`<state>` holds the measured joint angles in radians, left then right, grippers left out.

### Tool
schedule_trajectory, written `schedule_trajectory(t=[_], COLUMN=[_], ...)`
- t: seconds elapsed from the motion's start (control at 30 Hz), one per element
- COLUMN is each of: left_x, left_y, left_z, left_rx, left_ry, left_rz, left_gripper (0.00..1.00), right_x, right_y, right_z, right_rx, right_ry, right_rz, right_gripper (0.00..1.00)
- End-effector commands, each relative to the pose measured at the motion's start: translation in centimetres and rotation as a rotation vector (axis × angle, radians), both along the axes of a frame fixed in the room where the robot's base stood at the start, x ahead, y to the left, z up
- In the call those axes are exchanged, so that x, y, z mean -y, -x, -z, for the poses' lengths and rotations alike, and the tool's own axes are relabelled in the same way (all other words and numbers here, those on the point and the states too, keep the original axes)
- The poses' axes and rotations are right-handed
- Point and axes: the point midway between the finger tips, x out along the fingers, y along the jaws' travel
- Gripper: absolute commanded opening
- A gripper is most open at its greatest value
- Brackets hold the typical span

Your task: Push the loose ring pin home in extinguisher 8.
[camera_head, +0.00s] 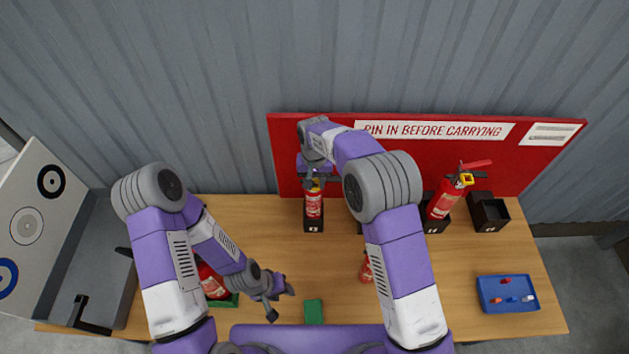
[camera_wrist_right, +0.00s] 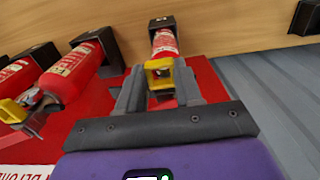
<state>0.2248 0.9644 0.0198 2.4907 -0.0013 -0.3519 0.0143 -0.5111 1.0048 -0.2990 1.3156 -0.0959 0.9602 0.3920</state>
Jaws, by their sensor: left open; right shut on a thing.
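A red extinguisher (camera_head: 313,205) stands in a black holder at the wall side of the bench; its number is too small to read. My right gripper (camera_head: 313,178) is over its top. In the right wrist view the same extinguisher (camera_wrist_right: 164,43) lies beyond the fingers, and the right gripper (camera_wrist_right: 159,88) is shut on the yellow ring pin (camera_wrist_right: 159,66) at its head. How deep the pin sits cannot be told. My left gripper (camera_head: 279,300) is open and empty above the front of the bench.
Another extinguisher (camera_head: 444,197) with a yellow ring stands to the right, beside an empty black holder (camera_head: 490,215). A small extinguisher (camera_head: 366,268), partly hidden by my right arm, a green block (camera_head: 314,311) and a blue tray (camera_head: 484,291) are on the bench. A red sign board (camera_head: 288,150) stands behind.

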Motion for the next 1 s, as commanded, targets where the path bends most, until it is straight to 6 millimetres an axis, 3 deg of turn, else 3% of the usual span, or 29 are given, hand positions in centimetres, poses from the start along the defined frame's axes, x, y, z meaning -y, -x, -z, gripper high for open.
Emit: schedule_trajectory(t=[0.17, 0.2, 0.4, 0.73, 1.0], left_x=[0.0, 0.0, 0.0, 0.0, 0.0], left_y=[0.0, 0.0, 0.0, 0.0, 0.0], left_z=[0.0, 0.0, 0.0, 0.1, 0.7], left_rx=[0.0, 0.0, 0.0, 0.0, 0.0], left_ry=[0.0, 0.0, 0.0, 0.0, 0.0], left_rz=[0.0, 0.0, 0.0, 0.0, 0.0], left_gripper=[0.43, 0.43, 0.43, 0.43, 0.43], right_x=[0.0, 0.0, 0.0, 0.0, 0.0], right_y=[0.0, 0.0, 0.0, 0.0, -0.1], right_z=[0.0, 0.0, 0.0, -0.5, -4.8], right_rx=[-0.001, -0.001, -0.001, 0.002, 0.003], right_ry=[0.001, 0.001, 0.001, -0.001, -0.002], right_rz=[0.001, 0.001, 0.0, 0.0, 0.0], right_gripper=[0.0, 0.38, 0.65, 0.65, 0.65])
